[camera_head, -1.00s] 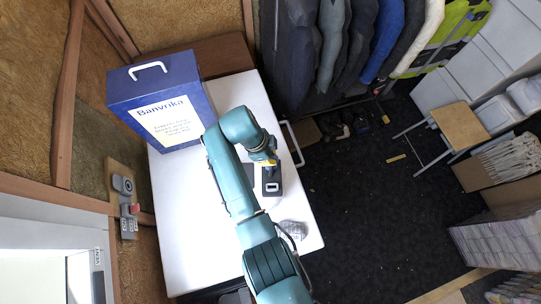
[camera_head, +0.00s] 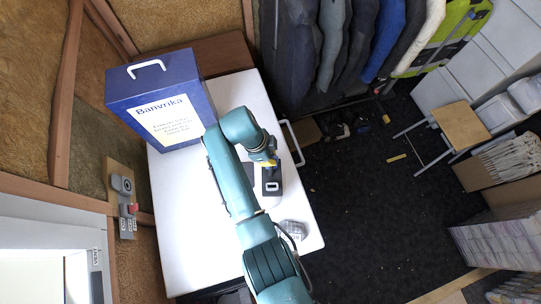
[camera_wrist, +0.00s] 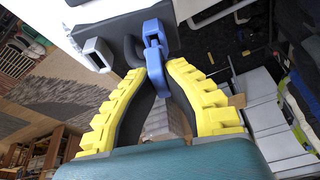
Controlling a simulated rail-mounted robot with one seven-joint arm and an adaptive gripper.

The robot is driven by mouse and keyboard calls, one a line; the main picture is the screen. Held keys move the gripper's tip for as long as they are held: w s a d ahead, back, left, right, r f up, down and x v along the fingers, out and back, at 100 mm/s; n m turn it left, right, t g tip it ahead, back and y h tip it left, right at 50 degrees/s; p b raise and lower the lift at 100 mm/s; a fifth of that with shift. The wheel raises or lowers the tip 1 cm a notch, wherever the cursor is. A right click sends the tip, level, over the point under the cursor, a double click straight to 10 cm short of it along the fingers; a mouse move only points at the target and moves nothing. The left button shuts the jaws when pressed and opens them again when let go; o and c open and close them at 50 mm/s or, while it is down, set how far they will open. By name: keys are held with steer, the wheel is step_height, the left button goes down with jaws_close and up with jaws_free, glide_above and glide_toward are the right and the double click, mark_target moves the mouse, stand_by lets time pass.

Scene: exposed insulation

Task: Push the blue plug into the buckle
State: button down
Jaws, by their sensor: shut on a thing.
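The blue plug (camera_wrist: 154,40) is between the yellow fingertips of my gripper (camera_wrist: 158,72) in the wrist view. My gripper is shut on it. The plug's forked far end lies over the dark base plate (camera_wrist: 108,18). The grey buckle (camera_wrist: 95,54), with a square opening, is on the plate to the left of the plug, apart from it in the picture. In the head view my gripper (camera_head: 268,162) is at the upper end of the black plate, above the pale buckle (camera_head: 272,187). The plug is hidden there.
The white table (camera_head: 185,225) has a blue Banvrika box (camera_head: 160,98) at its back left. A grey object (camera_head: 293,229) lies near the table's right edge. Hanging coats (camera_head: 345,40) are behind.

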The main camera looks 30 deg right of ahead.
steer(key=shift+f+b, duration=0.95)
steer(key=shift+f, duration=0.3)
steer(key=c, duration=1.2)
jaws_free()
steer(key=shift+o, duration=0.2)
steer(key=shift+r, duration=0.15)
steer(key=v, duration=1.2)
